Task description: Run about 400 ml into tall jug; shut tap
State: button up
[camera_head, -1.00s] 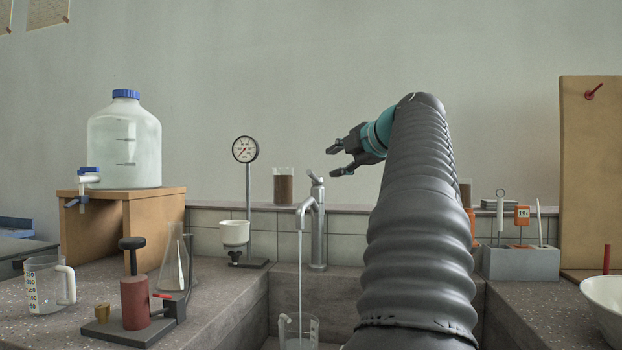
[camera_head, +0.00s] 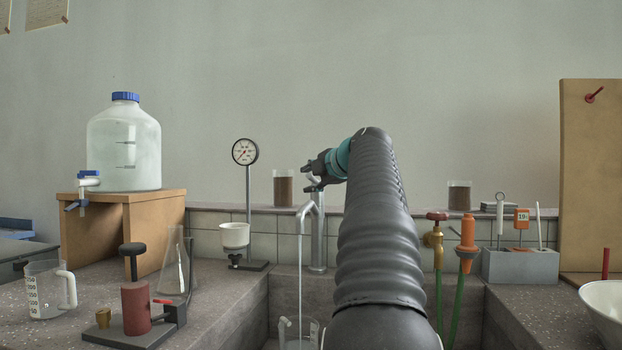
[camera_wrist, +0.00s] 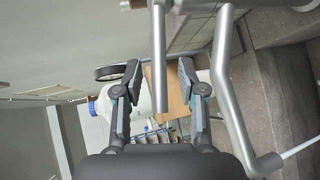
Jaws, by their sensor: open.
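The grey tap (camera_head: 318,240) stands at the back of the sink, and a thin water stream (camera_head: 300,265) runs from its spout. The stream falls into a clear jug (camera_head: 314,332) in the sink. The jug is cut off by the frame's bottom edge, so its water level cannot be read. My gripper (camera_head: 310,178) is at the top of the tap, its fingers either side of the lever. In the wrist view the open fingers (camera_wrist: 160,72) have the tap lever (camera_wrist: 159,45) between them, with gaps on both sides. The tap's spout (camera_wrist: 236,110) passes right of the fingers.
A graduated jug (camera_head: 45,290), a red-bodied device (camera_head: 135,305) and a flask (camera_head: 174,265) stand on the left bench. A large water bottle (camera_head: 124,150) sits on a wooden stand. A gauge (camera_head: 245,152) stands left of the tap. A brass valve (camera_head: 437,240) is at right.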

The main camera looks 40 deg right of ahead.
jog(key=shift+c, duration=0.2)
grip_shut()
jog(key=shift+f, duration=0.1)
jog(key=f+b, duration=0.1)
jog(key=b, duration=0.2)
jog(key=shift+n+t+b, duration=0.3)
jog(key=shift+t+b, duration=0.1)
jog(key=shift+b, duration=0.3)
jog(key=shift+r, duration=0.15)
jog(key=shift+o, duration=0.2)
grip_release()
